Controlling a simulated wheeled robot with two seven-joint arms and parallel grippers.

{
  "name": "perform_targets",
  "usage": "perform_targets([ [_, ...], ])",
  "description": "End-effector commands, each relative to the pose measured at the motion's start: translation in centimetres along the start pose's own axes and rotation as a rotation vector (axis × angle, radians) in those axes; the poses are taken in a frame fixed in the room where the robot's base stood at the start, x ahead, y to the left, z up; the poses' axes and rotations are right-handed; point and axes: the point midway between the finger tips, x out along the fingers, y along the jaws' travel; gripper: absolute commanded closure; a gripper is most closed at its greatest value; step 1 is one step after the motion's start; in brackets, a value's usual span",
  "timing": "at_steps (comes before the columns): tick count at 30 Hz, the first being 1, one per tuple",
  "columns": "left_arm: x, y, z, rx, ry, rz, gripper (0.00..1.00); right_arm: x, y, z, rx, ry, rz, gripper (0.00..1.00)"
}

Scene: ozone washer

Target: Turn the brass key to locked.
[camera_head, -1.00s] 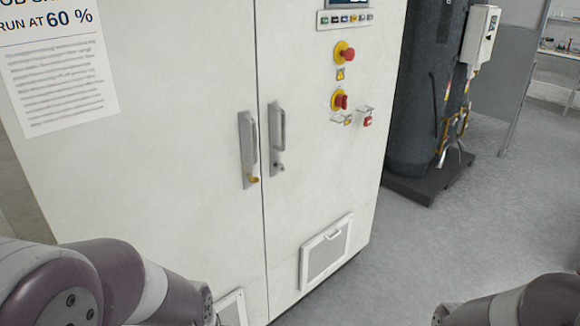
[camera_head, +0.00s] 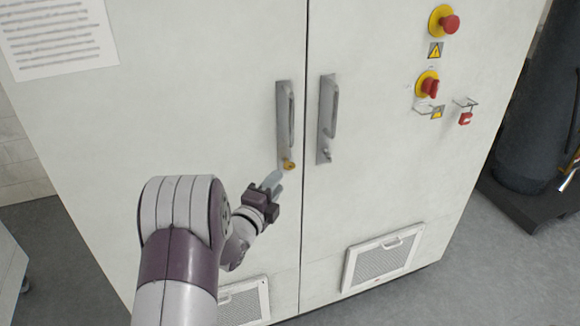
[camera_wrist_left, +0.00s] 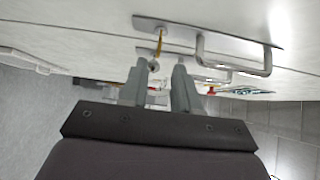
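The brass key (camera_head: 288,165) sits at the bottom of the left door's handle plate on the white cabinet. In the left wrist view the brass key (camera_wrist_left: 159,42) sticks out from the plate, seen edge-on, with a small round greyish piece at its lower end. My left gripper (camera_head: 272,181) is just below and left of the key in the head view. In the left wrist view my left gripper (camera_wrist_left: 158,72) has its two fingers apart, with the key's end near the gap between the tips. I cannot tell whether they touch it. My right gripper is not in view.
The left handle (camera_head: 290,115) and right handle (camera_head: 332,108) stand out from the doors near the key. A red knob (camera_head: 429,87) and an emergency button (camera_head: 449,24) are at the upper right. Vent grilles (camera_head: 383,262) are low on the doors. A dark tank stands right.

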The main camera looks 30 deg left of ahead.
Motion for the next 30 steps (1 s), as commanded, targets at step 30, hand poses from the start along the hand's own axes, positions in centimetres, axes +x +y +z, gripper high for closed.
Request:
perform_targets([
  [30, 8.7, 0.1, -0.1, -0.005, -0.001, 0.004, 1.0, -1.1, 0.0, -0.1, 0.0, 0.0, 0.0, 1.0],
])
